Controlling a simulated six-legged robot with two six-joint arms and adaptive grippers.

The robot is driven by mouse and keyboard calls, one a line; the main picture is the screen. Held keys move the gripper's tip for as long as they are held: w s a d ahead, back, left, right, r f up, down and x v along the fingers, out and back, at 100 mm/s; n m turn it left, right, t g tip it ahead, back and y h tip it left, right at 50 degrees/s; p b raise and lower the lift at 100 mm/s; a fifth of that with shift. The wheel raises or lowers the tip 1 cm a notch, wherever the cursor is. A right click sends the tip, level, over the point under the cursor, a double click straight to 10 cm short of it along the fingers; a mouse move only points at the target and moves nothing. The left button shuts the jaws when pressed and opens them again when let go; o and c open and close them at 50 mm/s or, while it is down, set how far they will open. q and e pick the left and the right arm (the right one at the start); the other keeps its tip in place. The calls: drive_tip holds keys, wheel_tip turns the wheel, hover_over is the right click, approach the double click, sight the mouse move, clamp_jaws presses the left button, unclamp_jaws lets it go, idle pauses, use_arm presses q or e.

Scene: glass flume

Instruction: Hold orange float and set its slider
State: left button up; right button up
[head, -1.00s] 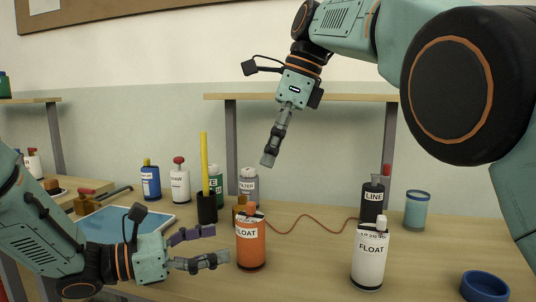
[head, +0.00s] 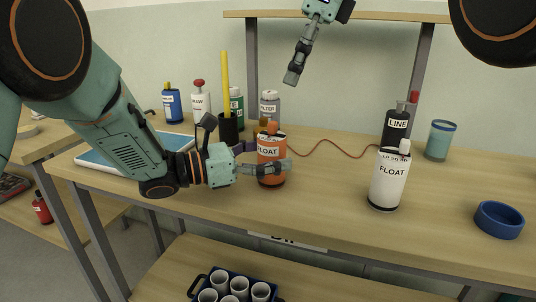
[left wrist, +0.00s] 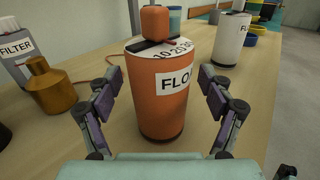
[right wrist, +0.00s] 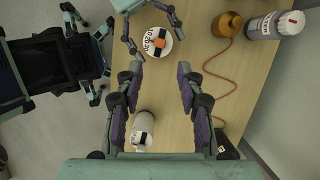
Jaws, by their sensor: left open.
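The orange float (head: 270,174), a cylinder with a FLOAT label, stands upright on the bench. Its top has a numbered scale and an orange slider knob (left wrist: 155,20) in a dark slot. My left gripper (head: 266,158) is open, with its fingers on both sides of the float. In the left wrist view the float (left wrist: 158,95) stands between the pads, with gaps visible beside them. My right gripper (head: 291,76) is above and behind the float. In the right wrist view its fingers (right wrist: 159,72) are apart and empty, and the float's top (right wrist: 155,42) lies beyond them.
A white float (head: 388,182) stands to the right, with a LINE bottle (head: 396,128), a teal cup (head: 440,139) and a blue ring-shaped dish (head: 499,219) nearby. A yellow stick in a black cup (head: 228,129) and several bottles stand behind.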

sight(273, 122)
use_arm(q)
drive_tip(key=c, duration=1.3)
drive_tip(key=shift+c, duration=0.3)
use_arm(e)
drive_tip(key=shift+o, duration=0.5)
use_arm(q)
drive_tip(key=shift+s+r, duration=0.1)
use_arm(e)
drive_tip(key=s+d+r+m+y, duration=0.1)
drive_tip(key=s+d+r+y, duration=0.2)
drive_tip(key=d, duration=0.2)
wheel_tip(273, 122, down, 9)
drive_tip(key=s+m+t+y, duration=0.2)
drive_tip(key=m+t+y, duration=0.15)
drive_tip(key=y, duration=0.25)
drive_tip(key=shift+n+t, duration=0.65)
drive_tip(key=shift+n, duration=0.2)
drive_tip(key=x, duration=0.4)
drive_tip(key=w+x, duration=0.1)
drive_tip(key=x, duration=0.2)
drive_tip(key=d+x, duration=0.1)
drive_tip(key=x, duration=0.3)
drive_tip(key=shift+w+a+f, duration=0.25)
drive_tip(key=shift+w+f, duration=0.1)
drive_tip(key=shift+f, duration=0.15)
drive_tip(key=shift+c, duration=0.3)
clamp_jaws()
